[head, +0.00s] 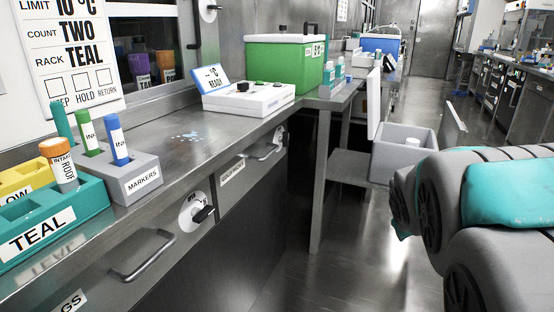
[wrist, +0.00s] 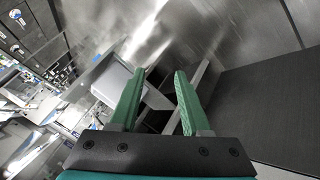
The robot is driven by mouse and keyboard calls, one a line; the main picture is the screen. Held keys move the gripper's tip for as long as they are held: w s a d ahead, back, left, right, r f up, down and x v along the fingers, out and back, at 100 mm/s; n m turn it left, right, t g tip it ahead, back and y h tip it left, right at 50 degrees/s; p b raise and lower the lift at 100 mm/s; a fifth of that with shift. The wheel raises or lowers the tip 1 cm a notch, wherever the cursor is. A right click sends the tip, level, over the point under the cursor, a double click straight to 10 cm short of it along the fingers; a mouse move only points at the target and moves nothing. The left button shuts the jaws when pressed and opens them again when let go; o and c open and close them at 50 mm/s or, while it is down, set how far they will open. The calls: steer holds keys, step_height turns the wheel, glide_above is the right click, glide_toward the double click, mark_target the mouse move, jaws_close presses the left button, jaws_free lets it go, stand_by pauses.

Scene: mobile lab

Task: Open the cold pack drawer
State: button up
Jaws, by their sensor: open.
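A drawer front (head: 232,172) under the steel counter carries a small label that looks like "COLD PACKS", too small to read surely. It appears shut, flush with the cabinet. A bar handle (head: 266,152) sits at its right part. My gripper (wrist: 159,72) shows in the wrist view, its two green fingers apart with nothing held between them. It points toward the floor and furniture legs, and no drawer handle is clear between the fingers. The gripper is not visible in the head view, where my arm fills the right side.
A nearer drawer with a bar handle (head: 145,258) and a round latch (head: 198,212) is at front left. The counter holds a teal rack (head: 85,205), a marker block (head: 135,182), a white device (head: 250,100) and a green cooler (head: 285,62). A grey open bin (head: 400,150) stands beyond; floor between is clear.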

steer(key=w+r+n+t+b, duration=0.1)
steer(key=w+r+n+t, duration=0.25)
steer(key=w, duration=0.95)
steer(key=w+a+r+n+t+y+b, duration=0.25)
steer(key=w+a+n+t+y, duration=0.35)
steer(key=w+a, duration=0.5)
steer(key=n+g+y+b, duration=0.3)
steer(key=n+y, duration=0.9)
steer(key=n, duration=0.2)
glide_toward(271, 151)
steer(key=x, duration=0.2)
steer(key=shift+f+x, duration=0.2)
steer(key=shift+x, duration=1.8)
steer(key=shift+f+x, duration=0.2)
steer(key=shift+x, duration=1.85)
steer(key=shift+c, duration=0.2)
jaws_close()
